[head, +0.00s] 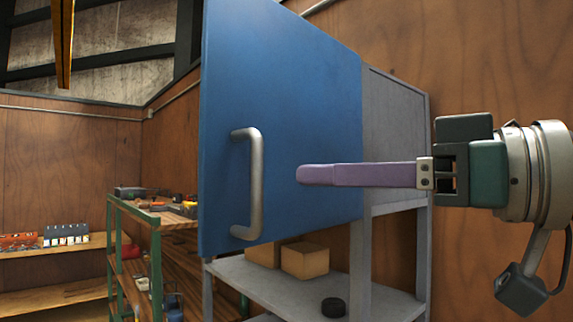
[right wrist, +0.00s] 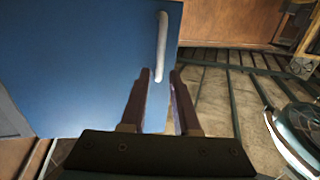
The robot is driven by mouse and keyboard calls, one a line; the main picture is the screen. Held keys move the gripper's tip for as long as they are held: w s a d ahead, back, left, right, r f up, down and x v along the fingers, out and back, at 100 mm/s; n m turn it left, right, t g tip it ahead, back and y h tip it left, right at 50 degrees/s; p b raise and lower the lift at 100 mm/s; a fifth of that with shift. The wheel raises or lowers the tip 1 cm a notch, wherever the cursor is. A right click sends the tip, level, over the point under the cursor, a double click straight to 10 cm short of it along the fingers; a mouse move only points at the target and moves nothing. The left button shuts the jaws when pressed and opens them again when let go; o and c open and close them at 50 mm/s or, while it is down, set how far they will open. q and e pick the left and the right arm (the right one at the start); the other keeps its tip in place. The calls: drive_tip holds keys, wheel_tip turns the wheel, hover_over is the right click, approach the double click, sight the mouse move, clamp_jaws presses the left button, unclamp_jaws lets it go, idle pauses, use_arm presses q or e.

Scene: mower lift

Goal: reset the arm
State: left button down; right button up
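My right gripper (head: 300,175) reaches in from the right in the head view, its purple fingers pointing left. It is level with the handle and to the right of it, in front of a blue cabinet door (head: 290,100). In the right wrist view the two fingers of the gripper (right wrist: 160,75) stand apart with nothing between them. The grey bar handle (head: 255,185) is on the blue door, and shows beyond the fingertips in the right wrist view (right wrist: 161,45). I cannot tell whether the fingers touch the door. My left gripper is not in view.
The grey cabinet (head: 395,130) has an open lower shelf (head: 300,285) with cardboard boxes (head: 305,260) and a black round piece (head: 333,307). A green-framed rack (head: 155,250) stands at left.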

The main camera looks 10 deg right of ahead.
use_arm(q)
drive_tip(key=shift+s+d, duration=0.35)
use_arm(e)
drive_tip(key=shift+s+d, duration=0.25)
drive_tip(key=shift+s, duration=0.05)
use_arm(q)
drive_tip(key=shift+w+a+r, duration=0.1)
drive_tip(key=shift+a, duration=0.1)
use_arm(e)
drive_tip(key=shift+w, duration=0.1)
